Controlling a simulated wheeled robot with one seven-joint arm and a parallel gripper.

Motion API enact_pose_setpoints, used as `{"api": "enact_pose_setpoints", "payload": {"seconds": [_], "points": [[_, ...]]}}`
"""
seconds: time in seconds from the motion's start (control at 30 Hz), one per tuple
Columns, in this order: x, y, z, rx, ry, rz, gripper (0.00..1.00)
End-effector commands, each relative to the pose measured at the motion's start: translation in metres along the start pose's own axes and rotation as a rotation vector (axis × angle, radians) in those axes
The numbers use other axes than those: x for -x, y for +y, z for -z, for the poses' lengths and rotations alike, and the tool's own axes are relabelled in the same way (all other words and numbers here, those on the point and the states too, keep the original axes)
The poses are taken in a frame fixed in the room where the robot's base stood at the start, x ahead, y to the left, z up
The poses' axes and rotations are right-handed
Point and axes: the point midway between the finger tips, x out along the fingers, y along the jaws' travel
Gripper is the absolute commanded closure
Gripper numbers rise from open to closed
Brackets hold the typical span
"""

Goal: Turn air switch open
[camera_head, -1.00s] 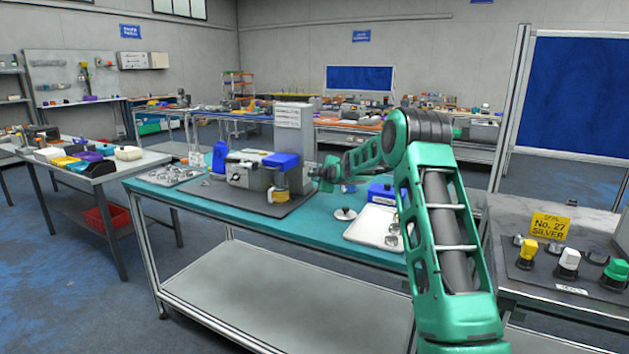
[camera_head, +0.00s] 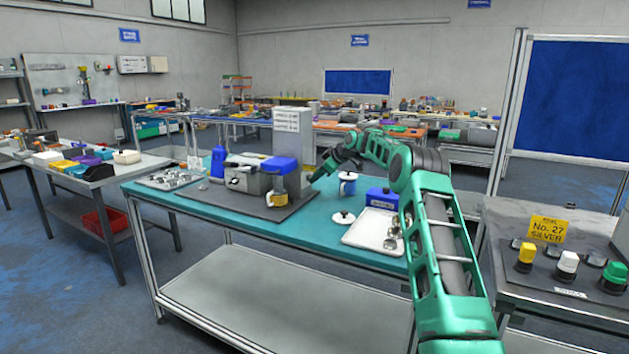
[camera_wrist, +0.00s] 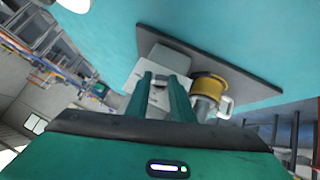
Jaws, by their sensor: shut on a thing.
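The machine (camera_head: 246,176) stands on a dark mat on the teal table, with a tall light-grey column (camera_head: 292,128), a blue top cover and a yellow part (camera_head: 277,198) below it. My gripper (camera_head: 318,175) is low at the right side of the column. In the wrist view, the two green fingers (camera_wrist: 160,82) point at the grey box (camera_wrist: 167,58), close together on a small part at its side. The air switch fits that place, but it is hidden by the fingers and too small to make out. The yellow part (camera_wrist: 209,85) is just right of the fingers.
A white mug with a blue band (camera_head: 347,184), a blue box (camera_head: 382,198), a white lid (camera_head: 343,217) and a white tray (camera_head: 366,236) lie right of the machine. A blue bottle (camera_head: 218,161) stands at its left. The table's front edge is clear.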

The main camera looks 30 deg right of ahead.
Motion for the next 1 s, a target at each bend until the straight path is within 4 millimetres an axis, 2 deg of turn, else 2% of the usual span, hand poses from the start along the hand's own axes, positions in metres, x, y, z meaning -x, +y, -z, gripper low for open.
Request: {"api": "enact_pose_setpoints", "payload": {"seconds": [0.8, 1.0], "points": [[-0.0028, 0.0103, 0.0010, -0.138, 0.006, 0.126, 1.00], [-0.0037, 0.0111, 0.0022, -0.149, 0.006, 0.136, 0.97]]}}
